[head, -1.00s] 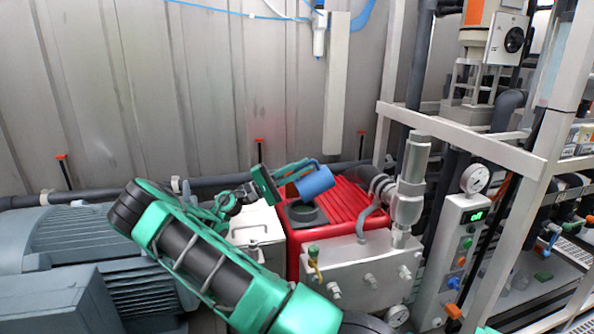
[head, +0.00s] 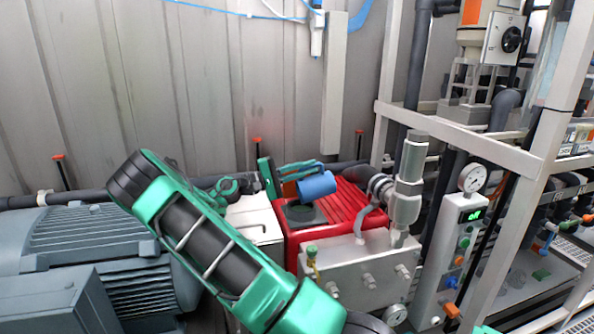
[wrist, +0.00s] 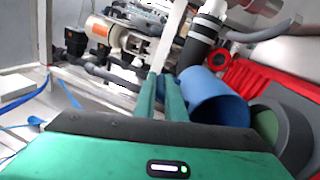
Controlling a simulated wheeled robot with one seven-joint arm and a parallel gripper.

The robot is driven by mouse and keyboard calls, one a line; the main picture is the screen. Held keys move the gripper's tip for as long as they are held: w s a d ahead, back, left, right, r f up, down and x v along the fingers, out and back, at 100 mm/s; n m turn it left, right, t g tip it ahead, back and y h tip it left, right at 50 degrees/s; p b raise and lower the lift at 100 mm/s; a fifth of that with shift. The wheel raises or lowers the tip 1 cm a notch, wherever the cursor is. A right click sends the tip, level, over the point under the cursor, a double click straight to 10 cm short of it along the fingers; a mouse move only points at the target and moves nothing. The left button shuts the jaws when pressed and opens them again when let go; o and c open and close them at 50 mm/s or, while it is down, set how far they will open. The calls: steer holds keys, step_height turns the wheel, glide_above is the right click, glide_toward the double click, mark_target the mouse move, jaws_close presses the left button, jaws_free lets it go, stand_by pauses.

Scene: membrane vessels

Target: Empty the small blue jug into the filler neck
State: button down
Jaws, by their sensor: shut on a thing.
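The small blue jug (head: 318,186) lies tipped nearly on its side in the head view, above and just right of the filler neck. My gripper (head: 296,171) is shut on it from the upper left, at its handle side. In the wrist view the jug (wrist: 212,98) is beside the green fingers (wrist: 163,98), its rim close to the filler neck. The filler neck (head: 300,214) is a wide dark grey ring with a green inside, set on the red machine. It also shows in the wrist view (wrist: 290,122). I cannot see any contents or flow.
The red ribbed machine (head: 358,205) surrounds the neck. A metal block with valves (head: 345,270) and an upright metal cylinder (head: 409,185) stand to its front right. A grey motor (head: 90,250) fills the left. A corrugated wall (head: 210,90) is behind.

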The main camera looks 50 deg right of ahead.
mark_target(322, 175)
steer(key=s+d+t+y, duration=0.2)
steer(key=d+y, duration=0.1)
steer(key=s+d+y, duration=0.1)
steer(key=shift+d+f+t, duration=0.3)
steer(key=shift+f+t, duration=0.1)
steer(key=d+y, duration=0.1)
steer(key=s+d+t+y, duration=0.1)
steer(key=s+d+f+t+y, duration=0.1)
steer(key=d+y, duration=0.1)
steer(key=shift+s, duration=0.25)
steer(key=r+t+y, duration=0.1)
steer(key=t+y, duration=0.1)
steer(key=y, duration=0.1)
steer(key=d+r+t+y, duration=0.1)
steer(key=r+t+y, duration=0.1)
steer(key=y, duration=0.1)
steer(key=r+t+y, duration=0.1)
steer(key=r+y, duration=0.1)
steer(key=shift+s+d+r+t+y, duration=0.25)
steer(key=shift+s+t+y, duration=0.15)
steer(key=shift+r+y, duration=0.25)
steer(key=shift+y, duration=0.05)
